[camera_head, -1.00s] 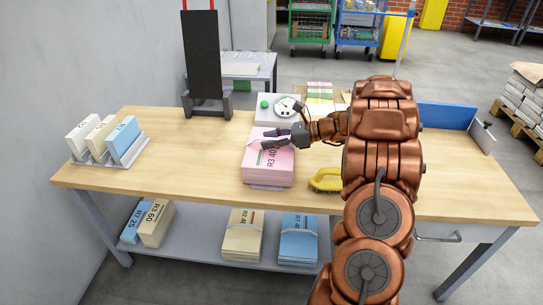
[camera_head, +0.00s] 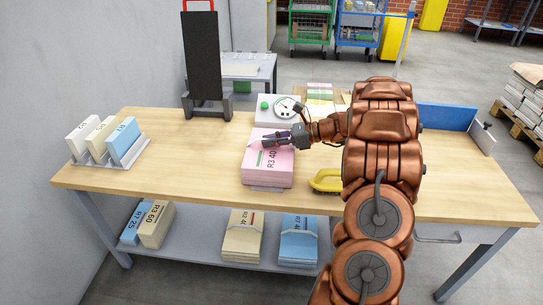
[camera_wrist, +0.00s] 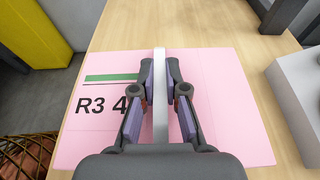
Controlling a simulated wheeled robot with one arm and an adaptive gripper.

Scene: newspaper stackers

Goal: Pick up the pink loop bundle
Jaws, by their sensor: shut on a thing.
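The pink loop bundle (camera_head: 267,173), marked R3 40, lies flat on the wooden table in the head view. It fills much of the wrist view (camera_wrist: 225,100), with a green bar beside its print. A pale grey strip, the loop (camera_wrist: 160,105), stands up from its top and runs between my fingers. My gripper (camera_head: 270,142) is low over the bundle and reaches in from the right. In the wrist view my gripper (camera_wrist: 160,70) is shut on the loop, one finger on each side. The bundle appears to rest on the table.
A yellow brush (camera_head: 326,180) lies right of the bundle. A white dial scale (camera_head: 266,113) stands behind it. A rack of bundles (camera_head: 105,158) is at the left and a black upright stand (camera_head: 203,60) at the back. The table's left middle (camera_head: 190,150) is clear.

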